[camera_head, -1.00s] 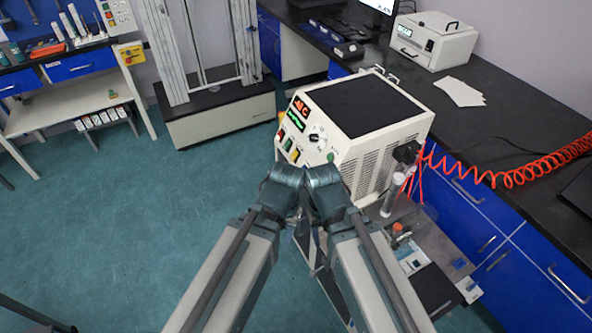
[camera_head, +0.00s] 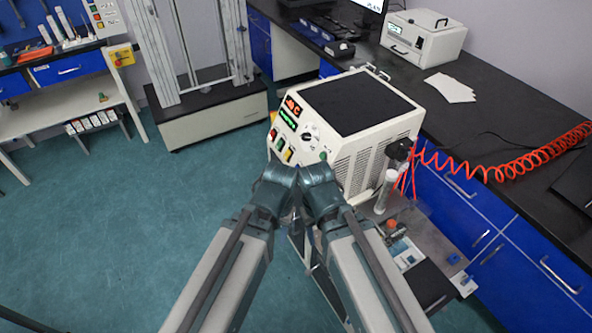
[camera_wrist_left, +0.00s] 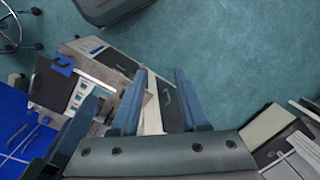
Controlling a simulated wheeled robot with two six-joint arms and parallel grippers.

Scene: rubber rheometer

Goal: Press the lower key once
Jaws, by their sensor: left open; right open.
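The cream instrument (camera_head: 345,135) stands in the middle of the head view. Its front panel has a red-lit display (camera_head: 292,106), a green-lit display (camera_head: 287,119), a dark knob (camera_head: 307,137), and small red, green and yellow keys (camera_head: 281,145) at its lower left. I cannot tell which is the lower key. My two arms meet in front of the panel's lower part and hide some of it. My right gripper (camera_head: 313,252) is partly seen between the forearms, below the panel. My left gripper is open and empty in the left wrist view (camera_wrist_left: 160,76), above a cluttered surface.
A black-topped bench with blue drawers (camera_head: 466,215) runs along the right. A red coiled hose (camera_head: 510,165) crosses it, and a white device (camera_head: 423,40) stands at its back. A tall frame machine (camera_head: 212,118) is behind. Open green floor (camera_head: 130,220) lies at left.

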